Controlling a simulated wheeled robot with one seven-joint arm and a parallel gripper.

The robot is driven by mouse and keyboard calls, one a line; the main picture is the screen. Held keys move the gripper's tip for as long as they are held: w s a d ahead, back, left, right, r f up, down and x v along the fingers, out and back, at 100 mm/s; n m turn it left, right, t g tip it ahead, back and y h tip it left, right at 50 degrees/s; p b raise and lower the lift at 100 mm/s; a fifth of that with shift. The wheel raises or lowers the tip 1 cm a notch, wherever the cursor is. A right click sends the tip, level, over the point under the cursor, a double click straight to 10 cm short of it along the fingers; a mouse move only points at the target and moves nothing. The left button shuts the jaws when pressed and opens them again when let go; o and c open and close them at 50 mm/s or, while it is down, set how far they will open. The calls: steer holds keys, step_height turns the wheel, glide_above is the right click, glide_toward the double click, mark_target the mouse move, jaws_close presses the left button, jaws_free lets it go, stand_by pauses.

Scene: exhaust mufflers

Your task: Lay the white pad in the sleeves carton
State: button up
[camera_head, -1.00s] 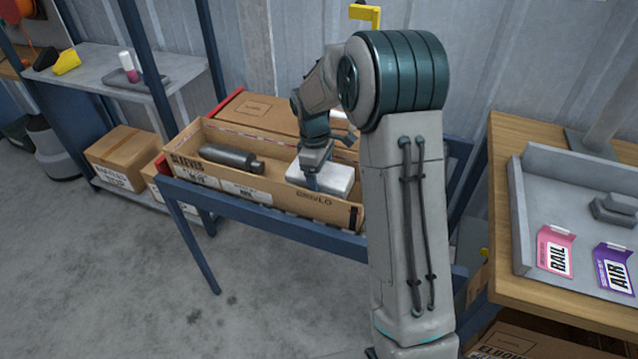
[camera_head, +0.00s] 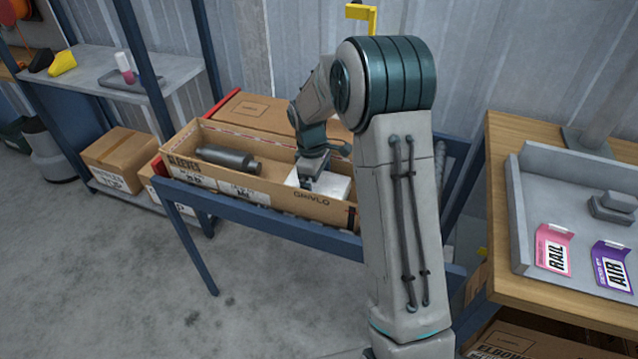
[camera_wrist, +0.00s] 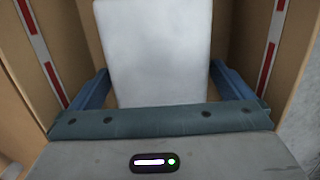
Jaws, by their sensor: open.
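The white pad (camera_head: 328,186) lies inside the right part of the sleeves carton (camera_head: 270,197), lower in it than the rim. My gripper (camera_head: 308,180) reaches down into the carton at the pad's left part. In the wrist view the pad (camera_wrist: 158,50) sits between the two blue fingers of my gripper (camera_wrist: 160,92), which stand apart on either side of it. The carton walls (camera_wrist: 78,40) rise on both sides. A dark grey cylindrical muffler (camera_head: 228,158) lies in the carton's left part. The pad's underside is hidden.
The carton stands on a blue-framed stand (camera_head: 262,225), with a closed brown box (camera_head: 250,108) behind it. To the right, a wooden table (camera_head: 497,215) holds a grey tray (camera_head: 518,225) with pink and purple cards. A shelf with brown boxes (camera_head: 118,158) stands at left.

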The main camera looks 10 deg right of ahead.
step_height(320, 180, up, 11)
steer(key=a+p, duration=0.1)
steer(key=s+r+m+t, duration=0.1)
steer(key=s+m, duration=0.4)
steer(key=s, duration=0.8)
steer(key=s+d+r+m+t+y, duration=0.1)
steer(key=s+r+m, duration=0.2)
steer(key=s, duration=1)
steer(key=m, duration=0.3)
steer(key=shift+s+t, duration=0.4)
